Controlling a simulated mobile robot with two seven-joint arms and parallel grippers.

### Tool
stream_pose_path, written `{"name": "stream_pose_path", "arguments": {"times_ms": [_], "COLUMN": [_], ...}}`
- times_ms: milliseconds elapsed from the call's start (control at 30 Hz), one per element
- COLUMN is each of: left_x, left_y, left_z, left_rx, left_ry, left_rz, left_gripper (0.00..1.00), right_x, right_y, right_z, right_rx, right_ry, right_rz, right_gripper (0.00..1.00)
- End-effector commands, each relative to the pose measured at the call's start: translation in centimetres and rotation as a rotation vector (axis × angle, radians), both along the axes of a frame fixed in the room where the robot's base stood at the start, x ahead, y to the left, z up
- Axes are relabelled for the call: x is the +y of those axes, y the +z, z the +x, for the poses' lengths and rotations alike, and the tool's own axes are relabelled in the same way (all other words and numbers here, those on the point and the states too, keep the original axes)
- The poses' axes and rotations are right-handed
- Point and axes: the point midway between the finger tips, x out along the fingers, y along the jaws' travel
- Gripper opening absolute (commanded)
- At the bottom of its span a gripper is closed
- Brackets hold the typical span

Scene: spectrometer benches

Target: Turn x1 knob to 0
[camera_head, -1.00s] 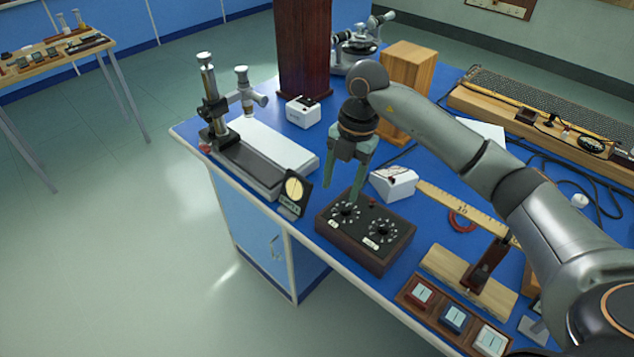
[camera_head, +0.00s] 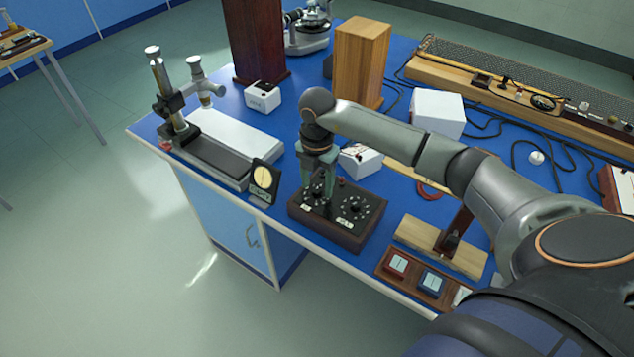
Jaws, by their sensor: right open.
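A dark box (camera_head: 326,229) with two dials stands near the front edge of the blue bench. Its right dial (camera_head: 354,208) shows in full, with a ring of pale marks. Its left dial (camera_head: 308,196) is partly hidden by my right gripper (camera_head: 318,196). The labels below the dials are too small to read, so I cannot tell which knob is x1. My right gripper points down with its fingers around or just over the left knob. Its jaws are open; whether they touch the knob is hidden. My left gripper is not in view.
A small white box (camera_head: 361,160) stands close behind the dial box. A round-faced meter (camera_head: 263,182) stands at its left. A wooden stand (camera_head: 415,238) and a tray of coloured blocks (camera_head: 413,290) are at its right. A tall wooden block (camera_head: 359,65) rises behind.

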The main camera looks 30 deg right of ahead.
Motion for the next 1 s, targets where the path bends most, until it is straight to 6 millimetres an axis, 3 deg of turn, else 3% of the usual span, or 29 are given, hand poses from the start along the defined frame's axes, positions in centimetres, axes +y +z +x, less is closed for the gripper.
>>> {"name": "stream_pose_path", "arguments": {"times_ms": [367,900,1000], "left_x": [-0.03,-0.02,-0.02], "left_y": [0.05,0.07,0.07], "left_z": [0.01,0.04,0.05], "left_rx": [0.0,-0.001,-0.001], "left_ry": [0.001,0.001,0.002], "left_rz": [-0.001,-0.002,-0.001], "left_gripper": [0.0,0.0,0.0], "right_x": [-0.01,-0.02,-0.03], "right_y": [-0.68,-0.61,-0.6], "right_z": [-0.02,-0.01,-0.01], "right_rx": [0.0,0.0,0.0], "right_ry": [0.0,0.0,0.0], "right_rz": [0.0,0.0,0.0], "right_gripper": [0.62,0.01,0.0]}}
